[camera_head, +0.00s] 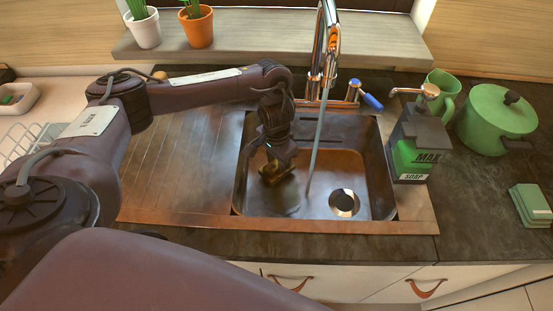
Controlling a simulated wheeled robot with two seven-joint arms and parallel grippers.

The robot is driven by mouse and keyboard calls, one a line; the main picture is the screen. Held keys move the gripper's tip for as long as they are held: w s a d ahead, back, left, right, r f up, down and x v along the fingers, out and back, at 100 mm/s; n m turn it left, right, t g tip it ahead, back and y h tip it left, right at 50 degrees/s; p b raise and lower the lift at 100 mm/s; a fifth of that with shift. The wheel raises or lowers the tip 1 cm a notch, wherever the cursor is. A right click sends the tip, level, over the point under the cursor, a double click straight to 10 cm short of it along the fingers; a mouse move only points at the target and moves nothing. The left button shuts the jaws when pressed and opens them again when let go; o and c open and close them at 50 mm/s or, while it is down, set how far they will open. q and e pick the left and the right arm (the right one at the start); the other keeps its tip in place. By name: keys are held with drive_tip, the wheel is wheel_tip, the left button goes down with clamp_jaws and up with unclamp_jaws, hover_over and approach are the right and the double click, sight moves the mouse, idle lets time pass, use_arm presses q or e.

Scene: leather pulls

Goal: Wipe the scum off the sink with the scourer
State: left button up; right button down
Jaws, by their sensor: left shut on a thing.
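My left gripper (278,160) reaches down into the left part of the metal sink (305,208). It is shut on a small yellowish-brown piece that looks like the scourer (276,178), low in the basin near its left wall. The jaws partly hide the piece, and I cannot tell whether it touches the sink floor. The basin's back part looks brownish; I cannot tell scum from reflection. A stream of water (316,150) falls from the faucet (325,45) into the basin, left of the round drain (344,203). My right gripper is not in view.
A soap dispenser (410,148), green mug (442,92) and green pot (495,118) stand right of the sink. Green blocks (531,205) lie at the far right. Two potted plants stand on the back ledge (265,38). The ribbed drainboard (185,160) is bare beneath my left arm.

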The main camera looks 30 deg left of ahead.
use_arm(q)
drive_tip(key=shift+f, duration=0.25)
drive_tip(key=shift+f+b, duration=0.4)
drive_tip(key=shift+f, duration=0.4)
